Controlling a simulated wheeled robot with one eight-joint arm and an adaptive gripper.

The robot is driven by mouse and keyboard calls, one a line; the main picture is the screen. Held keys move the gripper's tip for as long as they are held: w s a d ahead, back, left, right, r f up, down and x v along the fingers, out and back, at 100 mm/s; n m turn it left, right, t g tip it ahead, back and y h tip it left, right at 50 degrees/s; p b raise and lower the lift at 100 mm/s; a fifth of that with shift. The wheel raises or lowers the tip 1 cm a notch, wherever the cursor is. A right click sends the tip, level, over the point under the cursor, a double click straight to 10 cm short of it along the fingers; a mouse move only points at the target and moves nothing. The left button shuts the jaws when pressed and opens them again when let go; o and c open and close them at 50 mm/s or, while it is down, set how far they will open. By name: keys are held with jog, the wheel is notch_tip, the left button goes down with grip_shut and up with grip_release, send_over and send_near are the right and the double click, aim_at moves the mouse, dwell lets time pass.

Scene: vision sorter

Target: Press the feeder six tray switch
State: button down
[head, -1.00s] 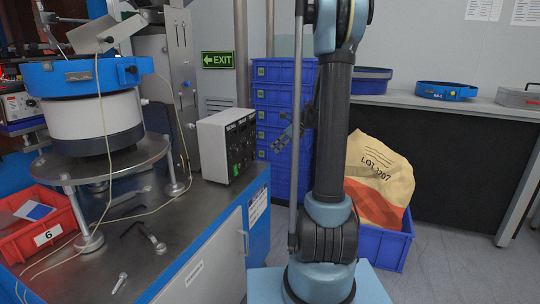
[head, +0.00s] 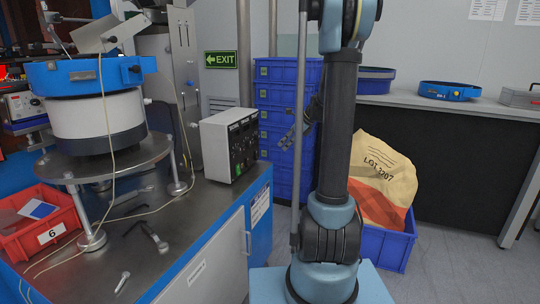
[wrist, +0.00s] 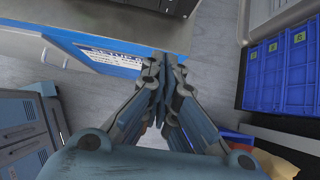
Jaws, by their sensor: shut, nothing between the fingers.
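A grey control box (head: 229,145) with a black front of small knobs and switches stands on the bench. Its lettering is too small to read, so I cannot tell which switch belongs to feeder six. A red bin (head: 42,223) with a white "6" label stands at the bench's left, below the blue-rimmed bowl feeder (head: 90,105). My gripper (wrist: 162,68) is shut and empty in the wrist view, over the floor by the bench's blue side. In the head view it is partly hidden behind my arm, right of the control box and apart from it.
Stacked blue crates (head: 280,120) stand behind my arm, and also show in the wrist view (wrist: 283,75). Wrenches and loose cables lie on the metal bench (head: 190,215). A blue crate (head: 384,245) with a sack stands right of my arm. Floor is clear farther right.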

aim_at(257, 154)
jog(key=shift+f, duration=0.1)
jog(key=x, duration=0.4)
jog(key=a+r+x, duration=0.1)
jog(key=x, duration=0.7)
jog(key=shift+w+a+r, duration=0.15)
jog(key=shift+w+a, duration=0.05)
jog(key=shift+w, duration=0.2)
jog(key=shift+w+a, duration=0.25)
jog(key=shift+a, duration=0.25)
jog(key=shift+a, duration=0.1)
